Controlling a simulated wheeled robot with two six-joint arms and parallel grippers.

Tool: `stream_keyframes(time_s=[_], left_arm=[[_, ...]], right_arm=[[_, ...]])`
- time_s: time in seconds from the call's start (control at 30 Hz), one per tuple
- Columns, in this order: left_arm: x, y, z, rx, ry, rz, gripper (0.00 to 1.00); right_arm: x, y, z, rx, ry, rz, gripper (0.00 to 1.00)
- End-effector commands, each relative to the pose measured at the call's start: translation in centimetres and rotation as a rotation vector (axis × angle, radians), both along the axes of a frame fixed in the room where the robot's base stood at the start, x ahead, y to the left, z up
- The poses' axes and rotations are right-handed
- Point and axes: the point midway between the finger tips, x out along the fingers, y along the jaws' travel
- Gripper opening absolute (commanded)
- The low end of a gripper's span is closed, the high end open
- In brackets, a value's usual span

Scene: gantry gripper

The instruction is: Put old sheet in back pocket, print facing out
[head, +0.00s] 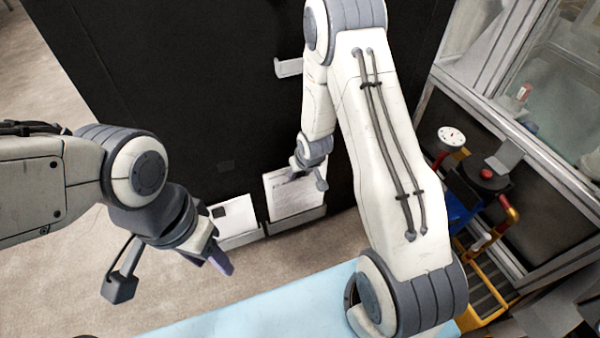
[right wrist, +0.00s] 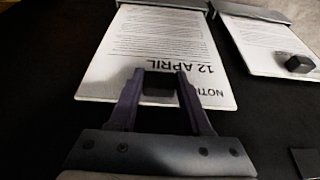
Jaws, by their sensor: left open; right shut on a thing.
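A white printed sheet (head: 290,195) stands in the right-hand of two low pockets on a black panel, print facing out. In the right wrist view the same sheet (right wrist: 160,45) appears upside down, headed "12 APRIL", with its lower edge at a grey pocket lip (right wrist: 180,4). My right gripper (right wrist: 158,88) is shut on a small dark block at the sheet's heading end; in the head view this gripper (head: 294,172) is at the sheet's top. My left gripper (head: 218,257) is open and empty, in front of the left pocket (head: 238,239).
A second printed sheet (head: 234,216) with a dark block (right wrist: 299,63) on it stands in the left pocket. A light bracket (head: 288,67) sits higher on the black panel (head: 180,90). A pale blue surface (head: 260,308) lies in front. A yellow-railed cart stands at right.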

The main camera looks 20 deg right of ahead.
Motion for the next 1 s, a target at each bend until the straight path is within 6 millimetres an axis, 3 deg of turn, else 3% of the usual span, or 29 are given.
stream_keyframes(time_s=[1.0], left_arm=[[0.0,0.0,-1.9,0.0,0.0,0.0,0.5]], right_arm=[[0.0,0.0,-2.6,0.0,-0.001,0.0,0.0]])
